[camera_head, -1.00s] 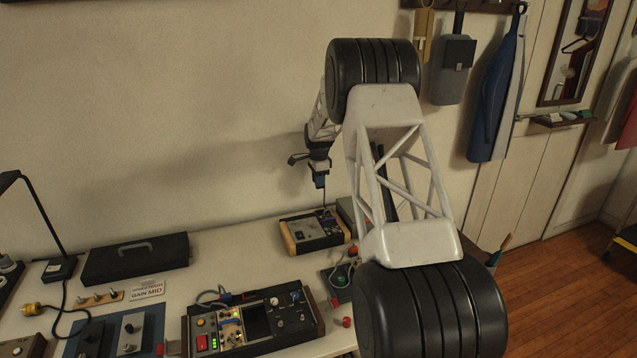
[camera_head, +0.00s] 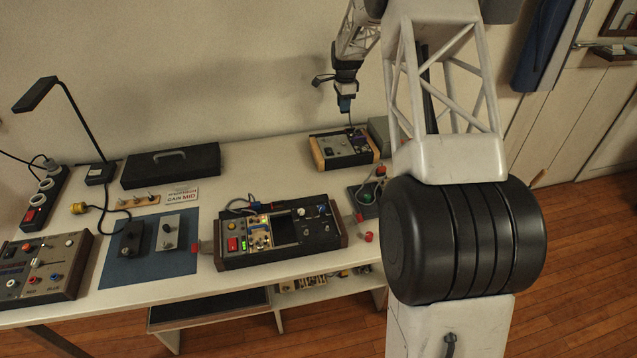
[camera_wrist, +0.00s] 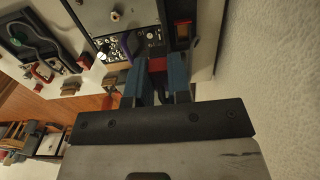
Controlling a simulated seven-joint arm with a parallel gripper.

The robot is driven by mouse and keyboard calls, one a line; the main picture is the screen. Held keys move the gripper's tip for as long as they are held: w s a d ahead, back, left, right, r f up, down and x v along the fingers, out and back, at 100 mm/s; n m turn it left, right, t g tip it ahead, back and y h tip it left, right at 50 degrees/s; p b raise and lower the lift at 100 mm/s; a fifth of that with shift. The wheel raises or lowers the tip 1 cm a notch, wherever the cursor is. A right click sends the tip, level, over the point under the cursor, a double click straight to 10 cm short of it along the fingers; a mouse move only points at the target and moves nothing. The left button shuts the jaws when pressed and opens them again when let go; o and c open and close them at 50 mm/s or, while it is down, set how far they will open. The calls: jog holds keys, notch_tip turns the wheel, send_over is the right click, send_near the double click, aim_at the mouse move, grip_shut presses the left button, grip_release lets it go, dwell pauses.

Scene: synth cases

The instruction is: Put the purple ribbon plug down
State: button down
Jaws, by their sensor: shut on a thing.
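My gripper (camera_head: 345,104) is over the far right part of the bench, just above a wood-sided panel box (camera_head: 322,155). In the wrist view my gripper (camera_wrist: 157,70) has its blue fingers close together, shut on the plug, which the fingers mostly hide. A purple strip, seemingly the ribbon of the purple ribbon plug (camera_wrist: 128,47), shows beside the left finger over the box's small-part panel. A thin dark line hangs below the fingers in the head view. I cannot tell whether the plug touches the box.
A larger console (camera_head: 290,258) with buttons stands nearer, left of my arm. A green-knobbed board (camera_head: 365,197) lies between them. A black case (camera_head: 171,165) stands at the back left. Bare bench (camera_head: 262,150) lies between case and panel box. The wall is close behind my gripper.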

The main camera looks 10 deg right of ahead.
jog(key=s+a+f, duration=0.2)
jog(key=s+a, duration=0.6)
jog(key=s, duration=0.1)
send_over(315, 189)
notch_tip(315, 189, down, 2)
jog(key=shift+w+f, duration=0.1)
jog(key=shift+f, duration=0.05)
jog(key=shift+f, duration=3.15)
jog(key=shift+f, duration=1.9)
jog(key=shift+f, duration=0.15)
jog(key=c, duration=1.1)
grip_release()
jog(key=shift+o, duration=0.2)
